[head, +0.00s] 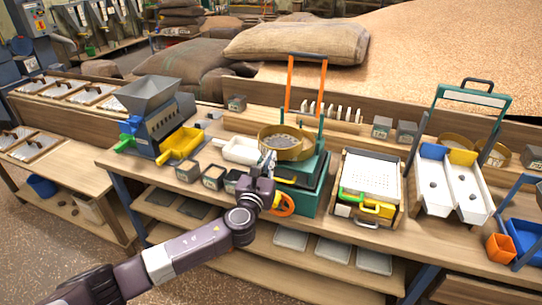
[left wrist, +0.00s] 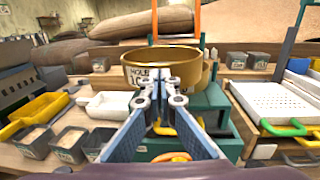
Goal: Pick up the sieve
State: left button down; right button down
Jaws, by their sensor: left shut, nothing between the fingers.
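A round brass sieve (head: 287,142) sits on top of a green stepped machine (head: 300,187), between orange and green uprights; some material shows inside it. In the left wrist view the sieve (left wrist: 180,58) is straight ahead, with a white label reading "HOLE" on its near wall. My left gripper (head: 268,161) is at the near left side of the sieve, its fingers pointing at the wall. In the left wrist view its fingertips (left wrist: 158,88) are together, just in front of the label, with nothing between them. I cannot tell whether they touch the wall. My right gripper is not in view.
A white tray (head: 240,150) and small labelled bins (head: 213,176) stand left of the machine. A yellow scoop-like tray (head: 182,145) is farther left. A perforated white tray (head: 371,170) stands to the right. More brass rings (head: 455,141) lie at the far right.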

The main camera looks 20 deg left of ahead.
pick_arm(q)
jog(key=shift+w, duration=0.35)
